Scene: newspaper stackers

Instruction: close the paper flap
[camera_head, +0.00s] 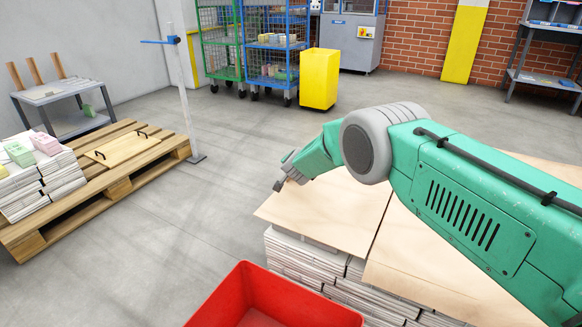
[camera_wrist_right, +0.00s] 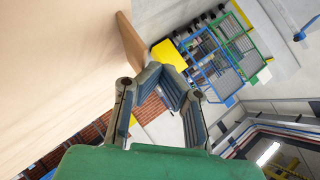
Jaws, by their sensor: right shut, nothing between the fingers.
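Tan paper sheets (camera_head: 335,212) lie over a stack of newspapers (camera_head: 300,262), with a dark line between two of them. One looks like the paper flap, but my arm hides much of it. My right arm reaches in from the right above the sheets. My right gripper (camera_head: 283,182) is at the sheet's far left edge; I cannot tell if it touches. In the right wrist view my right gripper (camera_wrist_right: 161,72) is shut and empty, and a tan sheet (camera_wrist_right: 60,60) with a folded brown edge (camera_wrist_right: 131,42) is beside it. My left gripper is not in view.
A red bin (camera_head: 245,290) stands in front of the stack. A wooden pallet (camera_head: 130,180) with newspapers (camera_head: 60,183) and a handled board (camera_head: 122,148) is at the left. A yellow bin (camera_head: 319,80) and wire carts (camera_head: 270,45) stand behind. Bare floor lies between.

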